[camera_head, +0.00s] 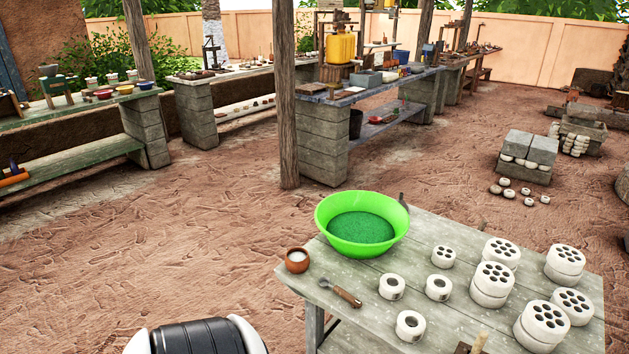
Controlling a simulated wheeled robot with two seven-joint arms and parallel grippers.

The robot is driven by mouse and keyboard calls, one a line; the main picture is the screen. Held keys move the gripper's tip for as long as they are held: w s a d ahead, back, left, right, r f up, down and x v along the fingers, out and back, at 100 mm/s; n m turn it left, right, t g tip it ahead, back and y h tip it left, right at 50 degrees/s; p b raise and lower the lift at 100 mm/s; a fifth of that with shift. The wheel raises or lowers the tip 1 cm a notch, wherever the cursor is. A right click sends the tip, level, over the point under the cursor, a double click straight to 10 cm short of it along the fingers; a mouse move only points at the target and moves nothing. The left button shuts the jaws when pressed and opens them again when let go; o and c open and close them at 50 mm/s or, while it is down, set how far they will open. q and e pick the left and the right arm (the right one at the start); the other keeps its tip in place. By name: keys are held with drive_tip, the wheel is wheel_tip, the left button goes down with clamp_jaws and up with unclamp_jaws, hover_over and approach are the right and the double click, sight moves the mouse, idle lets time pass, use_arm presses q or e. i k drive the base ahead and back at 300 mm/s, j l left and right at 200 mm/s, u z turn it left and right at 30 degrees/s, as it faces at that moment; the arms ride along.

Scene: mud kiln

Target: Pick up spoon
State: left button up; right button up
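A spoon (341,292) lies flat near the left front edge of the nearby table (395,262). It has a grey metal bowl end toward the back left and a brown wooden handle toward the front right. Nothing covers it. Neither of my grippers shows in the head view; only a black and white part of my own body (200,338) shows at the bottom.
A small brown cup (297,260) with white contents and a green basin (333,235) stand behind the spoon. Several white perforated cylinders (492,283) fill the table's right side. A wooden post (287,110) stands behind. Open dirt ground lies left.

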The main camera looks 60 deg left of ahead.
sight(324, 281)
drive_tip(key=u, duration=1.75)
